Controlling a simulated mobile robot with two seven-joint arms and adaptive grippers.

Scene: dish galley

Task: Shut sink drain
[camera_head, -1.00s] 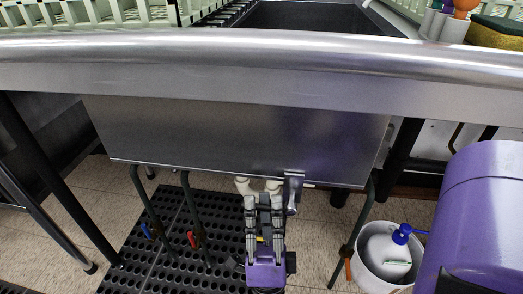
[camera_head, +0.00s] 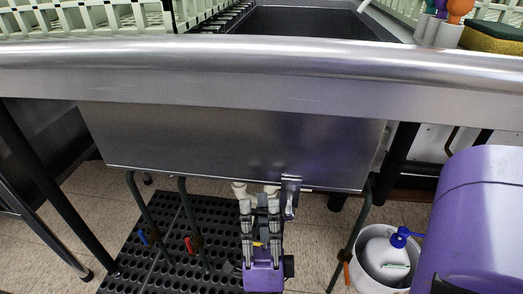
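The steel sink (camera_head: 230,145) fills the middle of the view, with its dark basin open at the top. A grey metal drain lever (camera_head: 291,196) hangs at the sink's bottom edge, just right of the gripper's fingertips. My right gripper (camera_head: 260,207) points up under the sink, its two fingers apart with a gap between them, beside the lever. I cannot tell whether it touches the lever. My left gripper is not in view.
A white bucket (camera_head: 362,272) holding a blue-capped white bottle (camera_head: 380,252) stands on the floor at right. Pipes with a blue valve handle (camera_head: 145,238) and a red one (camera_head: 189,245) stand left of the gripper. A black perforated mat (camera_head: 205,215) covers the floor.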

